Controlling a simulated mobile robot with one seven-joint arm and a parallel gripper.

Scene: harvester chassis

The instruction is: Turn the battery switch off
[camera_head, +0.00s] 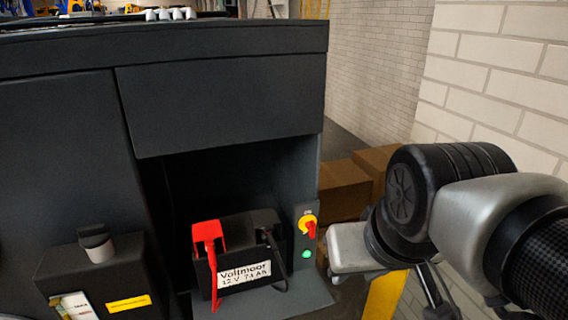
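The battery switch (309,228) is a red handle on a round yellow plate. It sits on a narrow grey panel (299,239) at the right edge of the open bay. Its handle looks roughly upright; the small marking above it is too small to read. A green lamp (307,254) below it is lit. The black battery (236,246) stands left of the switch, with a white label and a red terminal cover (207,235). My gripper (436,290) seems to be the dark parts at the lower right, apart from the switch. Its fingers are not clear.
A dark control unit (93,280) with a grey knob (96,243) is at the lower left. Cardboard boxes (343,187) stand behind the chassis (220,90). A yellow post (386,294) is at the lower right, and a white brick wall (500,75) is behind my arm.

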